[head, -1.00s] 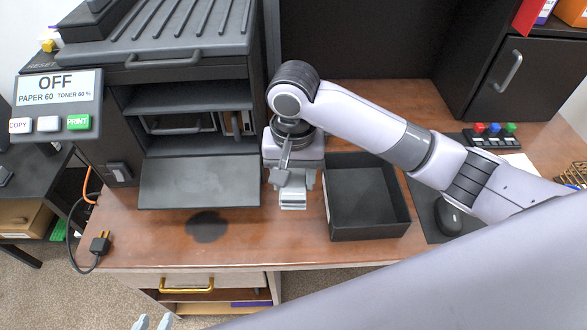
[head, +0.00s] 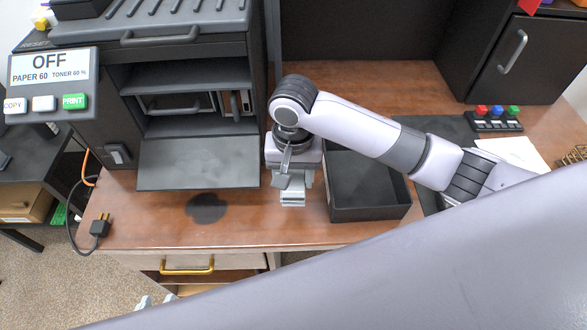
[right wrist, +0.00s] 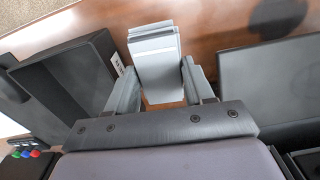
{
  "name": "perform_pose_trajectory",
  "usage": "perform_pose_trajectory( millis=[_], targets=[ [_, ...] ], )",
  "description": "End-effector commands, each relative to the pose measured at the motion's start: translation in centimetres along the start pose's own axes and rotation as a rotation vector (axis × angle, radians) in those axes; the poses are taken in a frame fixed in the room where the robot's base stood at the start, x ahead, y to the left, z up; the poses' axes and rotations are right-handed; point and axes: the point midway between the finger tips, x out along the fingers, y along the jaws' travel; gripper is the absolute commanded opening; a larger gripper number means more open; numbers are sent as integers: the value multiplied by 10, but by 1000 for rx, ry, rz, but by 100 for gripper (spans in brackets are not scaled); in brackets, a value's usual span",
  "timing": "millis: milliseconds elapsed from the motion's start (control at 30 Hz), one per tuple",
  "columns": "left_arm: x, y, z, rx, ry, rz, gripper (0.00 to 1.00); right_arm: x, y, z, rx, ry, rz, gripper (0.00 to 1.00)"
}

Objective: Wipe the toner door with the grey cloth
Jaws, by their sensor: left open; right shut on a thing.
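The toner door (head: 198,163) is the dark flap hanging open at the printer's front. It also shows at the right of the right wrist view (right wrist: 272,82). The grey cloth (right wrist: 152,50) looks like a folded pad between my right gripper's fingers (right wrist: 160,85). In the head view my right gripper (head: 292,185) is shut on the cloth (head: 292,200), to the right of the door and apart from it.
A dark stain (head: 206,208) lies on the desk (head: 240,233) in front of the door. An open black tray (head: 370,213) stands close to the right of my right gripper. A loose plug (head: 100,225) lies at the desk's left edge. My right arm crosses the desk's right side.

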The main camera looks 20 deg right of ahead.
Motion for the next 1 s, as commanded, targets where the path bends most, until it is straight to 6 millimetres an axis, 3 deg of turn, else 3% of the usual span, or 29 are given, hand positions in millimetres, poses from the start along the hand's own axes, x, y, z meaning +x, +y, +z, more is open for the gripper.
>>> perform_pose_trajectory(
  millis=[400,733,767,833,1000],
  targets=[
    [3,0,4,0,0,0,40,24,0,0,0,-1,1,28],
    [3,0,4,0,0,0,40,26,0,0,0,-1,0,28],
    [3,0,4,0,0,0,40,26,0,0,0,-1,0,59],
    [3,0,4,0,0,0,40,26,0,0,0,-1,0,81],
    [3,0,4,0,0,0,40,26,0,0,0,-1,0,82]
  ],
)
